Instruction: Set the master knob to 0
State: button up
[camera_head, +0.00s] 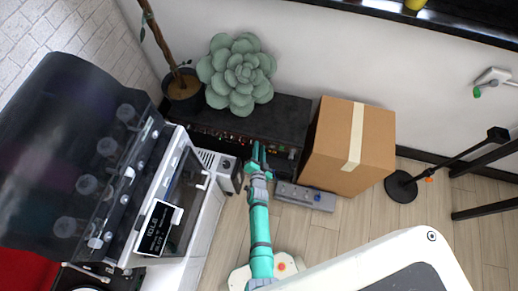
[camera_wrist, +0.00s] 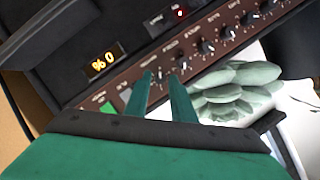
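A dark amplifier-like unit (camera_head: 285,112) stands against the wall, with a row of small knobs along its front. In the wrist view its brown panel (camera_wrist: 225,22) shows several dark knobs with labels too blurred to read. My gripper (camera_head: 260,157) is in front of this panel. In the wrist view its two green fingertips (camera_wrist: 161,78) are apart, with one small knob (camera_wrist: 160,75) showing between them. I cannot tell whether they touch it, or whether it is the master knob.
A green succulent (camera_head: 238,75) sits on the unit's top. A cardboard box (camera_head: 350,148) stands to its right, and a grey power strip (camera_head: 305,196) lies on the floor before it. A white machine (camera_head: 205,215) is close on the left. Floor at right is partly clear.

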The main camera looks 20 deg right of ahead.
jog(key=shift+o, duration=0.7)
jog(key=v, duration=1)
jog(key=shift+s, duration=0.35)
jog(key=shift+a+r, duration=0.2)
